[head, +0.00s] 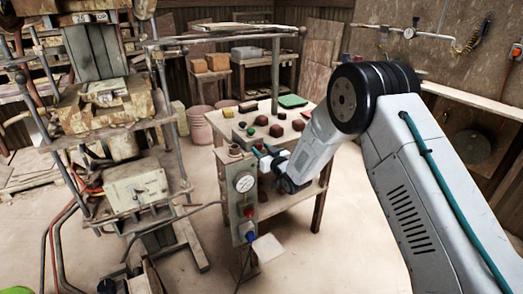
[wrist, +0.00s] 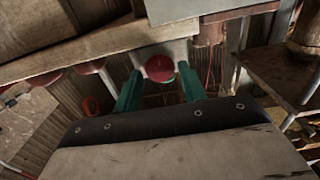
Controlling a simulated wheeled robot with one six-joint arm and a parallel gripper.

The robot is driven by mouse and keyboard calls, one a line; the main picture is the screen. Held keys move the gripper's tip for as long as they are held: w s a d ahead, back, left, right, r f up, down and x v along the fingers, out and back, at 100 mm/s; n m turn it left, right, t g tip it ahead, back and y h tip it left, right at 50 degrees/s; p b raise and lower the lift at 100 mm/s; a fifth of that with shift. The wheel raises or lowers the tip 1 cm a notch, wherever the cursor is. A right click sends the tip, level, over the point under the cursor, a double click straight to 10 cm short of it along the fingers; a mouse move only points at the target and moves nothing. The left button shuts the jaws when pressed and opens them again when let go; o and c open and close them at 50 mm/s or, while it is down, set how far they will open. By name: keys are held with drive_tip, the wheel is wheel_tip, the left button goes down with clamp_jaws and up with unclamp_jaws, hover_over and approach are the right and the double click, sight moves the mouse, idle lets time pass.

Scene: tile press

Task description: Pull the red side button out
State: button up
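The red side button (wrist: 159,69) shows in the wrist view as a round dark-red cap on a pale grey housing (wrist: 178,50). My gripper (wrist: 158,80) has its two teal fingers apart, one to the left and one to the right of the button. A gap shows between each finger and the cap; whether the tips reach past it I cannot tell. In the head view my gripper (head: 264,163) is at the right of the upright control box (head: 238,205), near its upper part. I cannot make out the side button there.
The control box carries a gauge (head: 245,183), a red front knob (head: 249,212) and a blue one (head: 250,237). A wooden table (head: 228,137) with several coloured blocks stands behind it. The press (head: 110,110) is at the left. Open floor lies at the front.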

drive_tip(key=shift+o, duration=0.8)
drive_tip(key=shift+d, duration=0.1)
drive_tip(key=shift+s, duration=0.1)
drive_tip(key=v, duration=0.7)
drive_tip(key=shift+s+d, duration=0.15)
drive_tip(key=shift+s, duration=0.1)
